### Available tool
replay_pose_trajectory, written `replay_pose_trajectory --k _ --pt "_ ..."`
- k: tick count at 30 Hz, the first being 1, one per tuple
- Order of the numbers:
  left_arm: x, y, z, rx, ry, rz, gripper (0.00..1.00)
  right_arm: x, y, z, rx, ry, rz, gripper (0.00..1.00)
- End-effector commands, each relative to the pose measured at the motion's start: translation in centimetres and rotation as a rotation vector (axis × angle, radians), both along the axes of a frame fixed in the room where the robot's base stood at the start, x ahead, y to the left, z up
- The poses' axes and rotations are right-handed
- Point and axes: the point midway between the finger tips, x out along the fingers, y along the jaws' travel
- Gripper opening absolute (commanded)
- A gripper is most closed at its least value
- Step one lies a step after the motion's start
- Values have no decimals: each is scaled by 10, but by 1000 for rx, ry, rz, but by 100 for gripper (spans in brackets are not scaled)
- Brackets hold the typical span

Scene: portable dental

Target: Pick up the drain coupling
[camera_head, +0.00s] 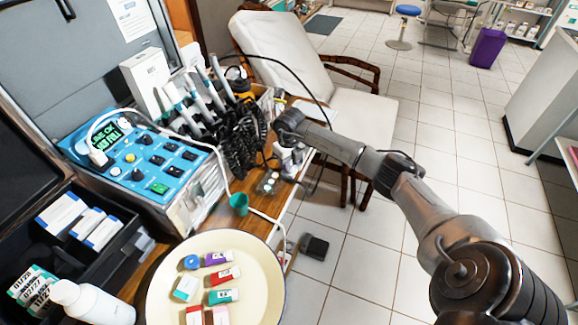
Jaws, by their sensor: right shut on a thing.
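My right arm reaches in from the right. My right gripper (268,182) is low beside the table's right edge, near the black coiled hoses. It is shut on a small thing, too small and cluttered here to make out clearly. I cannot tell for sure whether this is the drain coupling. A small teal cup-shaped piece (239,203) stands just left of the gripper, apart from it, with a white tube close by. My left gripper is not in view.
A blue control unit (145,160) with handpieces and hoses stands behind left. A round cream tray (160,285) with small labelled boxes is in front. A reclining chair (285,60) is behind; tiled floor lies open at right.

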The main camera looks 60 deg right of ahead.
Motion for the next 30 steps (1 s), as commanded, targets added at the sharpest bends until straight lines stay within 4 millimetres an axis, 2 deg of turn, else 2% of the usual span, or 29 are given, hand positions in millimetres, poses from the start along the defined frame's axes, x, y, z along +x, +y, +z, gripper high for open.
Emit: replay_pose_trajectory --k 13,23,30 --pt "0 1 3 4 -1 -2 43 0 -1 7 -2 -2 0 11" --pt "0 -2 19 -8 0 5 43 0 -1 46 -3 -2 0 11" --pt "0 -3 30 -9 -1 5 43 -42 -10 67 -7 5 0 11"
